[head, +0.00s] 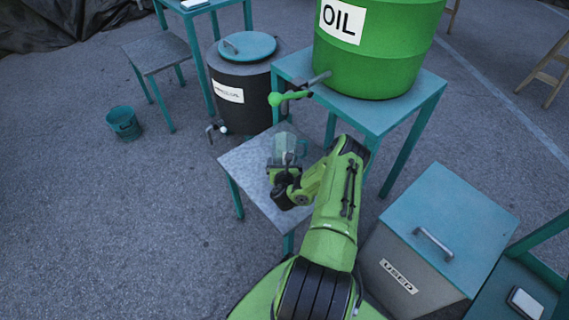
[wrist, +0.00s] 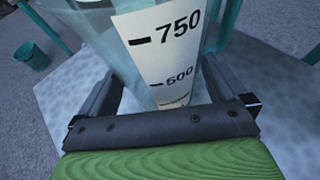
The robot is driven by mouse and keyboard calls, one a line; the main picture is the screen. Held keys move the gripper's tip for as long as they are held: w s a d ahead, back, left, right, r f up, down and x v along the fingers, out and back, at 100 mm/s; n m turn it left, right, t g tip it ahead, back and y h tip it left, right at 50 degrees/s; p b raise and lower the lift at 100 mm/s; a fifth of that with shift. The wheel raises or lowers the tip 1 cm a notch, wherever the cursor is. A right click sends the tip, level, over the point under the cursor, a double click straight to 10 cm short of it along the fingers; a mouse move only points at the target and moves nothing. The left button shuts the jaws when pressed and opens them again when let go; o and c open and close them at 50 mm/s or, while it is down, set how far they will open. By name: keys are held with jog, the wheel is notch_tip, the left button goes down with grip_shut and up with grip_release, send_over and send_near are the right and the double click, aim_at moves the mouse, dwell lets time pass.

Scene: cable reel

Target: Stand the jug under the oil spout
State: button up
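The clear jug (head: 287,147) is upright over the back part of the low grey-topped table, just below the green-handled oil spout (head: 290,97). I cannot tell whether its base rests on the tabletop. My gripper (head: 284,168) is at the jug's near side. In the wrist view the jug's white scale label (wrist: 163,45), marked 750 and 500, faces me. The two fingers of my gripper (wrist: 160,88) lie along both sides of the jug and appear to press on it. The jug's base is hidden.
The low table (head: 245,165) has bare room on its left. The green oil drum (head: 375,50) stands on a taller teal table (head: 430,85). A dark barrel (head: 245,95) with a tap is behind left, a teal bucket (head: 123,123) farther left. A "USED" bin (head: 450,215) is at right.

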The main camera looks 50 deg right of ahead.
jog(key=shift+r, duration=0.25)
jog(key=v, duration=1.2)
jog(key=w+a+r+n+t+y, duration=0.2)
jog(key=w+a+r+n+y, duration=0.3)
jog(key=w+r+n, duration=0.45)
jog(key=w+a+r+n+y, duration=0.2)
jog(key=a+r+n+y, duration=0.2)
jog(key=a+r+n, duration=0.8)
jog(key=s+a+r+n+g+y, duration=0.1)
jog(key=s+a+r+n+g, duration=0.2)
jog(key=s+a+r+n, duration=0.65)
jog(key=s+r+n+g, duration=0.2)
jog(key=s+r+n, duration=0.1)
jog(key=s+n, duration=1.1)
jog(key=s, duration=0.3)
jog(key=shift+r+g+p, duration=0.25)
jog(key=shift+g+p, duration=0.05)
